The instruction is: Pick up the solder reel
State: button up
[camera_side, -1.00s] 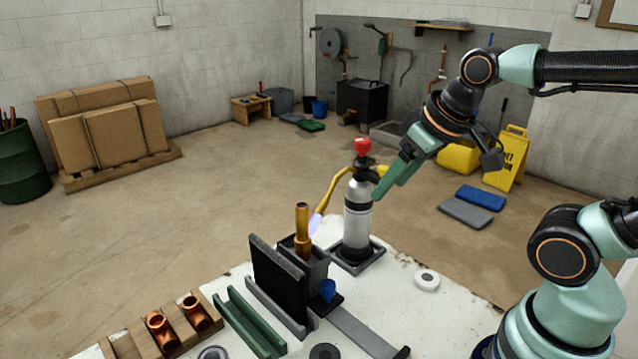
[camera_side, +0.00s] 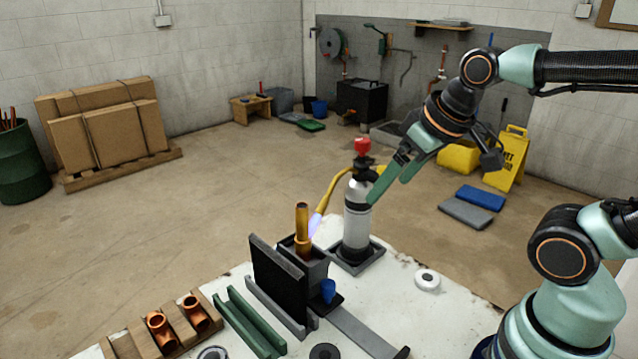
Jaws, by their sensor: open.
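My gripper (camera_side: 388,192) is open and empty, held above the bench beside the grey gas bottle (camera_side: 357,215). One fingertip overlaps the bottle in the picture; I cannot tell whether they touch. Three small round items lie on the bench: a white roll (camera_side: 427,287), a grey ring (camera_side: 213,353) cut by the lower edge, and a dark disc (camera_side: 325,352). I cannot tell for sure which is the solder reel. The white roll lies below and right of my gripper, well apart from it.
A blue-white flame (camera_side: 315,223) burns at the torch nozzle (camera_side: 333,190), beside a brass pipe (camera_side: 302,228) in a stand. A dark upright plate (camera_side: 279,283), green rail (camera_side: 250,322) and wooden rack (camera_side: 165,330) with copper fittings stand left. The bench around the white roll is clear.

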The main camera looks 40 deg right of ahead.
jog(key=a+f+n+g, duration=0.3)
jog(key=a+f+n, duration=0.4)
jog(key=a+n, duration=0.35)
jog(key=n+g, duration=0.3)
jog(key=n, duration=0.4)
send_near(325, 356)
jog(key=shift+s+f, duration=0.15)
jog(key=shift+f, duration=4.9)
grip_shut()
